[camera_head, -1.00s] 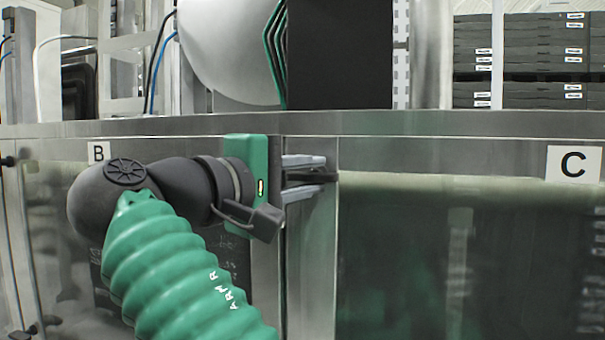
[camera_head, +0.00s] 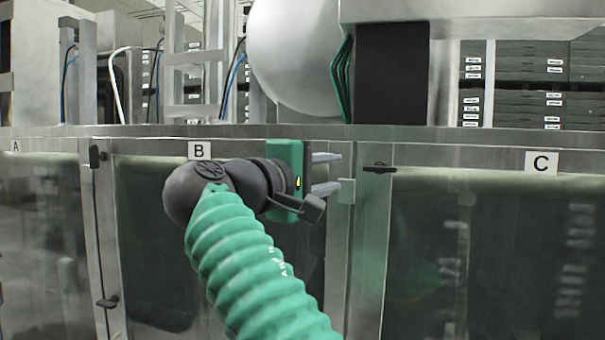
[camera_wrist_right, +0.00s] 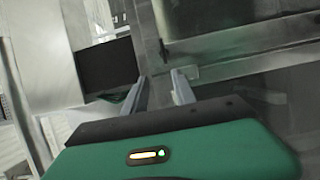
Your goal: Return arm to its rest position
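My right arm, with its green ribbed sleeve (camera_head: 250,265), reaches up from the bottom of the head view. Its gripper (camera_head: 336,173) has a green body and two grey fingers pointing right, parted with nothing between them. The fingers are in front of the metal frame between panels B and C, left of a dark handle (camera_head: 378,167) and apart from it. In the right wrist view the gripper (camera_wrist_right: 158,88) also shows two separate fingers with an empty gap. My left arm and gripper are not in view.
Glass-like panels labelled A (camera_head: 15,146), B (camera_head: 197,150) and C (camera_head: 541,162) line the machine's front. A metal ledge (camera_head: 470,135) runs above them. Over it are a white rounded body (camera_head: 295,60), a dark block (camera_head: 392,75) and stacked dark trays (camera_head: 570,105).

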